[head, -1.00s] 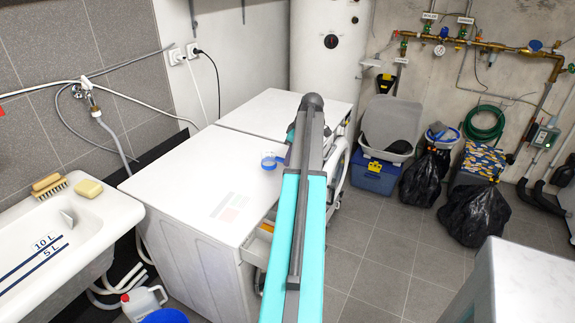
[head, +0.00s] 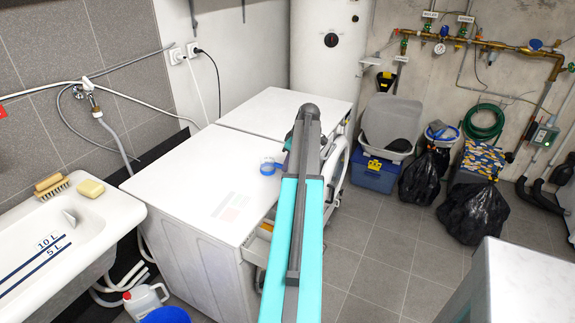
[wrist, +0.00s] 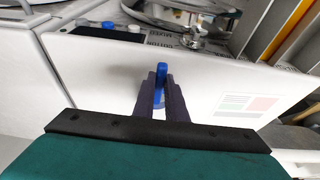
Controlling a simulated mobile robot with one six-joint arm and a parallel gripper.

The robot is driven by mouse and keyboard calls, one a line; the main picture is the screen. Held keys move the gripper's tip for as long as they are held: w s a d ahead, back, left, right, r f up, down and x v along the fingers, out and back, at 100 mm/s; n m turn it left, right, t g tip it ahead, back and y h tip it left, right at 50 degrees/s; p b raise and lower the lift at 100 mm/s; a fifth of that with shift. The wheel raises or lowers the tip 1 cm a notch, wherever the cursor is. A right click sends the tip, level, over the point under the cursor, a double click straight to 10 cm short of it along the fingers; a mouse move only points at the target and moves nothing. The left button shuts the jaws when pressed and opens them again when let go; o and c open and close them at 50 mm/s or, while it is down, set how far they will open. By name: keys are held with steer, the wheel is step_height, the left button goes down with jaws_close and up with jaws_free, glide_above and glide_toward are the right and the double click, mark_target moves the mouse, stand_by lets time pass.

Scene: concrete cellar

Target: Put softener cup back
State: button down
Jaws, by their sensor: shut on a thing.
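The softener cup, a small blue piece, is between my fingertips in the wrist view (wrist: 161,69). My gripper (wrist: 159,82) is shut on it, just over the white washing machine top. In the head view the cup (head: 268,167) shows as a blue ring above or on that top. I cannot tell whether it touches. My arm hides most of the gripper there. The washing machine (head: 175,195) has an open round door at its front, and a drawer (head: 264,228) seems to stand out at the near front corner, partly behind my arm.
A second white machine (head: 283,112) stands behind the first. A sink (head: 110,215) with a brush (head: 50,186) and yellow sponge (head: 91,188) is on the left. Black bags (head: 475,212) and a blue box (head: 374,174) stand at the right. The tiled floor between is clear.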

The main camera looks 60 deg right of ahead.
steer(key=shift+f, duration=0.1)
steer(key=c, duration=1.8)
jaws_free()
steer(key=shift+r, duration=0.25)
steer(key=b+v, duration=0.2)
steer(key=v, duration=1)
steer(key=shift+f, duration=0.1)
